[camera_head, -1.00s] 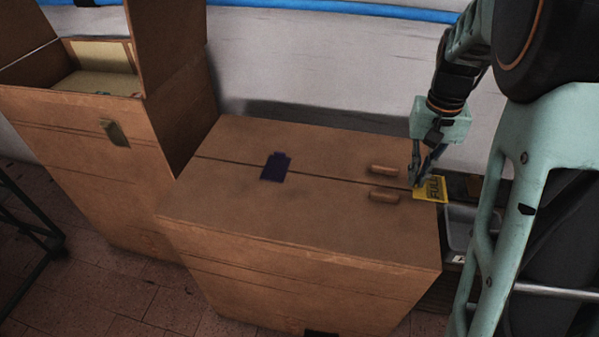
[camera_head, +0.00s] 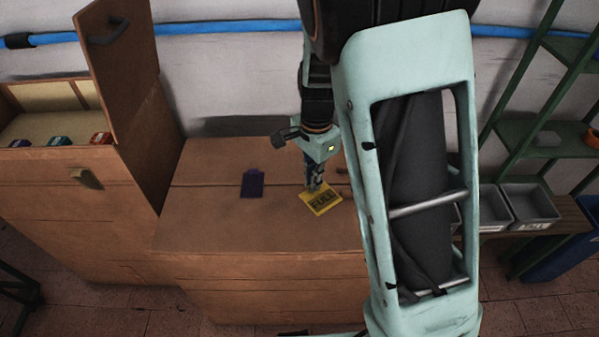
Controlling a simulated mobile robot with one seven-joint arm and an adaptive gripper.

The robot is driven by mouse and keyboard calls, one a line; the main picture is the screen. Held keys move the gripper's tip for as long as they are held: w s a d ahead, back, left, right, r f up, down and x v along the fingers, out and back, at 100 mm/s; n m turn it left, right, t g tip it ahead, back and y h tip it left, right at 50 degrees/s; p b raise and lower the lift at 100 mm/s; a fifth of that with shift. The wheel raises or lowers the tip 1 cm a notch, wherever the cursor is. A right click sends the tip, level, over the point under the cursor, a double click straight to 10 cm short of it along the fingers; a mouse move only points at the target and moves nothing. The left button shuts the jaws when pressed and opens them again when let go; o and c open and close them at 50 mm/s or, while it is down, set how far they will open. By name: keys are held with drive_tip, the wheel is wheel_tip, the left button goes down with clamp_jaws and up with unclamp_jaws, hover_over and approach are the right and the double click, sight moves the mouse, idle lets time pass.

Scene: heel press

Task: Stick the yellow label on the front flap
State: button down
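The yellow label (camera_head: 321,201), marked FULL, is at my gripper's (camera_head: 316,187) fingertips, above or at the top of the closed box or chest (camera_head: 250,232). The fingers look closed together on the label's back edge. I cannot tell whether the label touches the top. The front face (camera_head: 262,268) of the chest is below its near edge, bare where it shows. My arm hides the right part of the chest.
A dark blue tag (camera_head: 252,184) lies on the chest top to the left. A taller cabinet (camera_head: 75,208) with a raised lid (camera_head: 119,65) stands at left. Grey bins (camera_head: 529,203) sit on a bench at right, beside green shelves (camera_head: 545,120).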

drive_tip(key=s+a+m+p, duration=0.1)
drive_tip(key=m+p, duration=0.1)
drive_tip(key=s+a+r+m+p, duration=0.1)
drive_tip(key=m, duration=0.1)
drive_tip(key=shift+s+a+r+m+p, duration=0.15)
drive_tip(key=shift+m+p, duration=0.25)
drive_tip(key=s+m+p, duration=0.1)
drive_tip(key=m, duration=0.1)
drive_tip(key=b, duration=0.5)
hover_over(300, 214)
wheel_tip(300, 214, down, 5)
drive_tip(key=shift+f, duration=0.8)
drive_tip(key=shift+f, duration=0.55)
idle(1.0)
drive_tip(key=c, duration=1.6)
unclamp_jaws()
drive_tip(key=shift+r, duration=0.15)
